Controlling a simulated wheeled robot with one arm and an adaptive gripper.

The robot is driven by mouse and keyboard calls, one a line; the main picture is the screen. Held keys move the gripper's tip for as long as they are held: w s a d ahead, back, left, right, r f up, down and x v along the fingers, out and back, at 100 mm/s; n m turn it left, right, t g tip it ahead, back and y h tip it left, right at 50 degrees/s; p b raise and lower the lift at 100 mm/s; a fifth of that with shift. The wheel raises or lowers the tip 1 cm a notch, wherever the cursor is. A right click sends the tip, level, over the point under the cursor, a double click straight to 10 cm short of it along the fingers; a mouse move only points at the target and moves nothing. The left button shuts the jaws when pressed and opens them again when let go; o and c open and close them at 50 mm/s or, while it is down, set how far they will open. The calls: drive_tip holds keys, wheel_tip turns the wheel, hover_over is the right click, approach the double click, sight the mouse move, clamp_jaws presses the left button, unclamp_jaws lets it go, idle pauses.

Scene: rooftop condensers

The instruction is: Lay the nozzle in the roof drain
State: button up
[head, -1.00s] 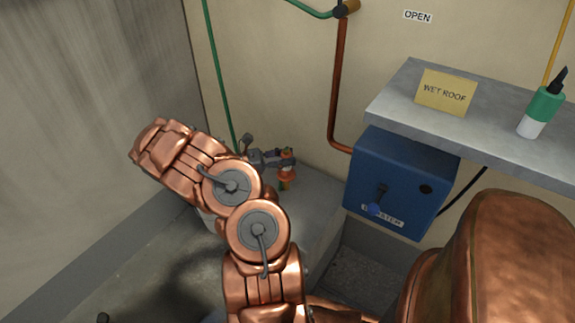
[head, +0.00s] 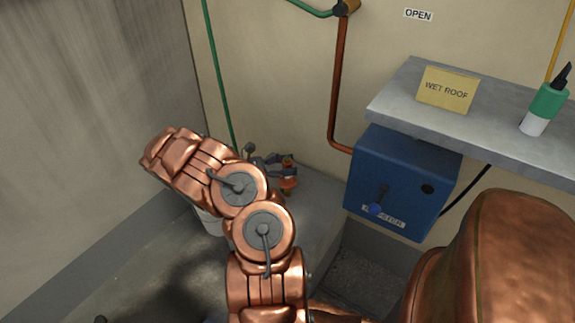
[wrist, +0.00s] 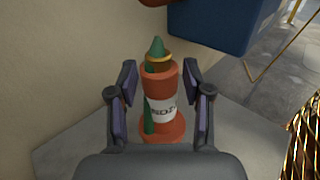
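The nozzle (wrist: 163,106) is an orange-red piece with a white label, a brass-coloured collar and a green tip. It stands upright on a grey concrete ledge, and is small and partly covered in the head view (head: 288,180). My gripper (wrist: 160,98) is open, with one finger on each side of the nozzle. A gap shows at the left finger; the right finger is very close, and I cannot tell if it touches. In the head view my gripper (head: 271,164) is at the nozzle. I cannot identify the roof drain for certain; a dark recess (head: 362,272) lies below the blue box.
A blue box (head: 402,180) with a lever is on the wall right of the ledge. Above it a grey shelf (head: 400,108) bears a yellow "WET ROOF" sign (head: 446,90) and a green-and-white bottle (head: 545,107). A copper pipe (head: 338,85) runs down the wall. A pale bucket-like thing (head: 208,222) is partly hidden behind my arm.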

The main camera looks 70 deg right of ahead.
drive_tip(key=shift+o, duration=0.2)
drive_tip(key=shift+r, duration=0.15)
drive_tip(key=p+v, duration=0.2)
drive_tip(key=v, duration=1)
drive_tip(key=s+a+r+m+t+y, duration=0.35)
drive_tip(key=a+r+m, duration=0.25)
drive_tip(key=a+r, duration=0.7)
drive_tip(key=s+a+t+y, duration=0.2)
drive_tip(key=s+a, duration=0.1)
drive_tip(key=a, duration=0.7)
drive_tip(key=s+a+t+y, duration=0.2)
drive_tip(key=s+a+t, duration=0.1)
drive_tip(key=a, duration=0.7)
drive_tip(key=s+a+t+y, duration=0.2)
drive_tip(key=s+a+t, duration=0.1)
drive_tip(key=a, duration=0.7)
drive_tip(key=shift+s+a+r, duration=0.2)
drive_tip(key=shift+s+a, duration=0.05)
drive_tip(key=shift+s, duration=0.4)
drive_tip(key=shift+y, duration=0.25)
drive_tip(key=shift+c, duration=0.4)
